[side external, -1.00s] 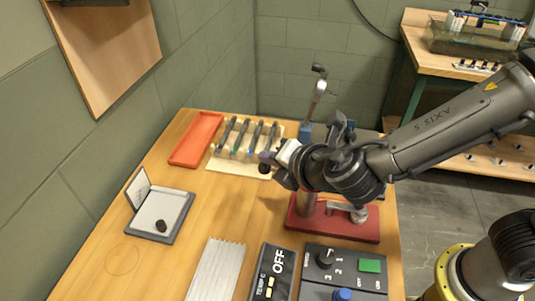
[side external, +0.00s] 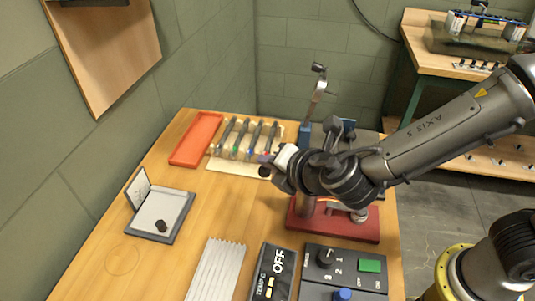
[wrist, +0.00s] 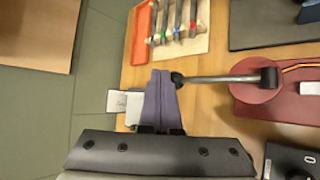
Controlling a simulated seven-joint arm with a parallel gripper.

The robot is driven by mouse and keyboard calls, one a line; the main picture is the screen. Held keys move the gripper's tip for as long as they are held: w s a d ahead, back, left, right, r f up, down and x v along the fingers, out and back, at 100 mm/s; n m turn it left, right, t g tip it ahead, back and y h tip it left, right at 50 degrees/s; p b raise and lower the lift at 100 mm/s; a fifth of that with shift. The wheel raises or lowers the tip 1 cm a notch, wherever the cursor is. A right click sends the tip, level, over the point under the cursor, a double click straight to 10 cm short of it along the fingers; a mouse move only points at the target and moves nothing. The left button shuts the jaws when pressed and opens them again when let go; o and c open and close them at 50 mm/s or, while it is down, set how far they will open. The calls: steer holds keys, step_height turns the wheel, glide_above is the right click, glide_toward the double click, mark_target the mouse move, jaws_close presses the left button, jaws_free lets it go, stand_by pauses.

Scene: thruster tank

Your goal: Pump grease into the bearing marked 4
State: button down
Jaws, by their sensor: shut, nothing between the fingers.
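My gripper (wrist: 160,98), with purple fingers, is shut and empty. In the wrist view its fingertips are right beside the black knob (wrist: 177,79) at the end of a grey lever (wrist: 215,79); I cannot tell if they touch. The lever reaches out from a round red post (wrist: 255,92) on a red base (side external: 375,230). In the side view the dark knob (side external: 264,171) shows just below my gripper (side external: 270,160). Several grey rods (side external: 237,138) with coloured rings lie side by side on a pale board (side external: 231,166). I cannot read a mark 4 anywhere.
A ribbed metal block (side external: 215,272), an OFF display (side external: 271,274) and a control panel (side external: 340,262) stand near the front. Bare wood lies left of the red base.

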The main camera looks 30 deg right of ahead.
steer(key=shift+f, duration=0.6)
stand_by(0.8)
steer(key=shift+r, duration=0.1)
steer(key=shift+s+d+r, duration=0.15)
steer(key=shift+r, duration=0.75)
steer(key=shift+s+d+r, duration=0.15)
steer(key=shift+r, duration=0.7)
steer(key=shift+s+d+r, duration=0.15)
steer(key=shift+r, duration=0.75)
steer(key=r, duration=0.3)
steer(key=s+d+r, duration=0.1)
steer(key=r, duration=0.1)
